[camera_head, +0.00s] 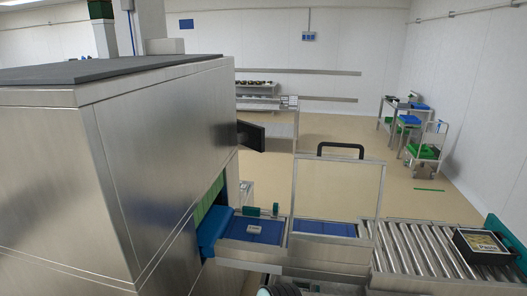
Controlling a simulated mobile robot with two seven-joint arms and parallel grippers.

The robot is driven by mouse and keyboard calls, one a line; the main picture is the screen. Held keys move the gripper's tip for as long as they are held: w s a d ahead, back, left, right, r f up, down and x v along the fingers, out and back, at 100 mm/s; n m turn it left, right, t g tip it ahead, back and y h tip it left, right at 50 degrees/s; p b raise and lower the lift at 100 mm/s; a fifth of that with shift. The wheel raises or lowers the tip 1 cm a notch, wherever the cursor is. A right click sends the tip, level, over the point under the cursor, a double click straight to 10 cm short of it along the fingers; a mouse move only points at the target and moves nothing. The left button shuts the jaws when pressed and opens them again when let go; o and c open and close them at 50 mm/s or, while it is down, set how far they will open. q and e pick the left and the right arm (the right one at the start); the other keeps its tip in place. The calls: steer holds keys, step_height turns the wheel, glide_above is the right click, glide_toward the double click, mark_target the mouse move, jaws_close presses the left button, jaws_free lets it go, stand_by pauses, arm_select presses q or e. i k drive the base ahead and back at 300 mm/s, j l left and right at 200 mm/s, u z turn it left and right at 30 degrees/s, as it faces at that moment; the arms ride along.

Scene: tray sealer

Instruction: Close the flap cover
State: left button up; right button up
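The flap cover (338,186) is a clear pane in a thin metal frame with a black handle (341,148) along its top edge. It stands raised and roughly upright above the conveyor section between the steel sealing machine and the rollers. Blue belt sections (324,228) show below and through it. No gripper can be made out near the cover or its handle. A small dark ribbed part with a pale teal edge shows at the bottom edge; I cannot tell what it is.
The large steel machine (165,160) fills the left side. A small pale item (254,230) lies on the blue belt by its opening. A roller conveyor (425,250) runs right, with a black tray (485,243) near its end. Carts stand at the back right; open floor lies behind.

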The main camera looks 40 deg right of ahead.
mark_target(345, 240)
steer(key=z, duration=2)
